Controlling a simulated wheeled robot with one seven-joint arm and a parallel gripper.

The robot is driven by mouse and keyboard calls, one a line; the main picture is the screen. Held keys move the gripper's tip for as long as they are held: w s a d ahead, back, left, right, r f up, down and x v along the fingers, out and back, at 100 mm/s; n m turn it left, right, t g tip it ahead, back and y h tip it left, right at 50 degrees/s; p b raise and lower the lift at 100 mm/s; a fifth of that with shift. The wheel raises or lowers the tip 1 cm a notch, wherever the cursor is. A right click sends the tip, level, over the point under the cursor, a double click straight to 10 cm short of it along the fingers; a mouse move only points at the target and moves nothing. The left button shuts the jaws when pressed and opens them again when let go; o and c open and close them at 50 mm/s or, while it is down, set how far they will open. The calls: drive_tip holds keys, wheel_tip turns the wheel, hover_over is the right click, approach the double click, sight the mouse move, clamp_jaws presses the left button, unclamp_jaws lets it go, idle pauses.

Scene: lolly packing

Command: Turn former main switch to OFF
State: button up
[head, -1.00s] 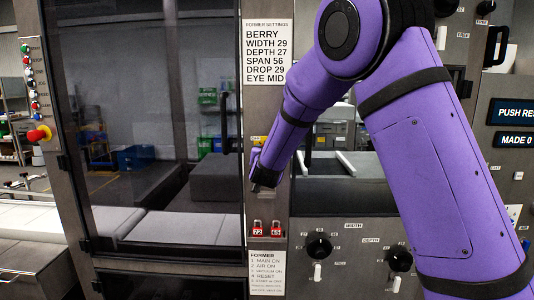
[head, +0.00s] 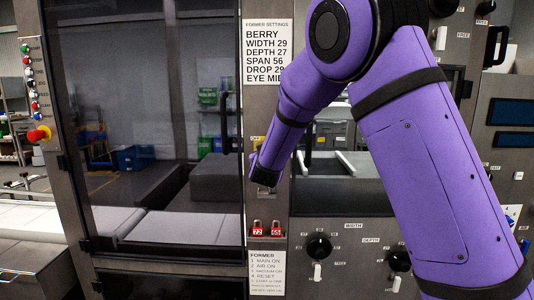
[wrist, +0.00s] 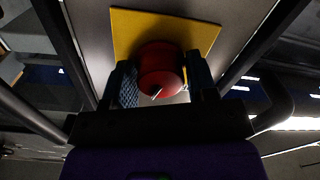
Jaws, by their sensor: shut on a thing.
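The former main switch is a red rotary knob (wrist: 158,62) on a yellow plate (wrist: 130,28), seen close in the wrist view. My gripper (wrist: 162,84) has one dark finger on each side of the knob and is shut on it. A small pale mark shows on the knob's near face. In the head view my gripper (head: 264,178) is at the narrow panel right of the glass door and hides the knob. A bit of yellow plate (head: 256,141) shows just above it.
Two red tags (head: 266,229) marked 72 and 65 sit below my gripper. Black WIDTH (head: 318,246) and DEPTH (head: 398,260) knobs are lower right. The glass door (head: 150,130) with a dark handle stands close on the left. Two display panels (head: 512,112) at far right are blank.

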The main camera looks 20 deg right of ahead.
drive_tip(key=n, duration=0.6)
drive_tip(key=shift+a, duration=0.1)
drive_tip(key=n, duration=0.5)
drive_tip(key=shift+n, duration=0.3)
idle(0.4)
drive_tip(key=o, duration=0.8)
drive_tip(key=v, duration=1)
drive_tip(key=shift+s+a, duration=0.2)
drive_tip(key=shift+s, duration=0.15)
drive_tip(key=shift+d, duration=0.1)
